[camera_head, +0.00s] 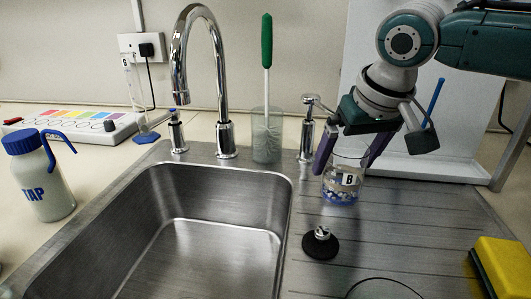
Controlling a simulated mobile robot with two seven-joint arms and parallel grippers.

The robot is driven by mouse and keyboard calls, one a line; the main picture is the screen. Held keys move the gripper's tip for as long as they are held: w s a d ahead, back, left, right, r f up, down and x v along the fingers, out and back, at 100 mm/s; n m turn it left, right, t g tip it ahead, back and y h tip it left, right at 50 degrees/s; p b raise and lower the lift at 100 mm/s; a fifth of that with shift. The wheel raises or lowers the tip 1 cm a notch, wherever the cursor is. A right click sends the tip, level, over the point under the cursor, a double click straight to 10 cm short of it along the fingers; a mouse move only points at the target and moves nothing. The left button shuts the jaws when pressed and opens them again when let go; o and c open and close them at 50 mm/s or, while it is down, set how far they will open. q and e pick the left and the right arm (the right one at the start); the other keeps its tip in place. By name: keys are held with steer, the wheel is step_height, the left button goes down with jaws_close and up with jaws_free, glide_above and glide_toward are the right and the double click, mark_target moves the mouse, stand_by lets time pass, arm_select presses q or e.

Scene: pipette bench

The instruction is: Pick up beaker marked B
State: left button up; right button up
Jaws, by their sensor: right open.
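The beaker marked B (342,187) is a clear glass beaker with a white "B" label and blue and pale bits in its bottom. It stands upright on the ribbed drainboard (410,225) right of the sink. My right gripper (350,158) points down over it and is open. One purple finger is at the left of its rim and the other at the right. I cannot tell whether either finger touches the glass. My left gripper is not in view.
A clear container with a green-handled brush (266,60) stands behind the sink (200,230), left of a chrome tap (307,130). A black stopper (320,243) lies in front of the beaker. A yellow sponge (505,265) is at the lower right. A white TAP bottle (45,190) stands far left.

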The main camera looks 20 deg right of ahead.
steer(key=shift+w+f, duration=0.1)
steer(key=shift+f, duration=0.1)
steer(key=c, duration=1.3)
steer(key=shift+r, duration=0.15)
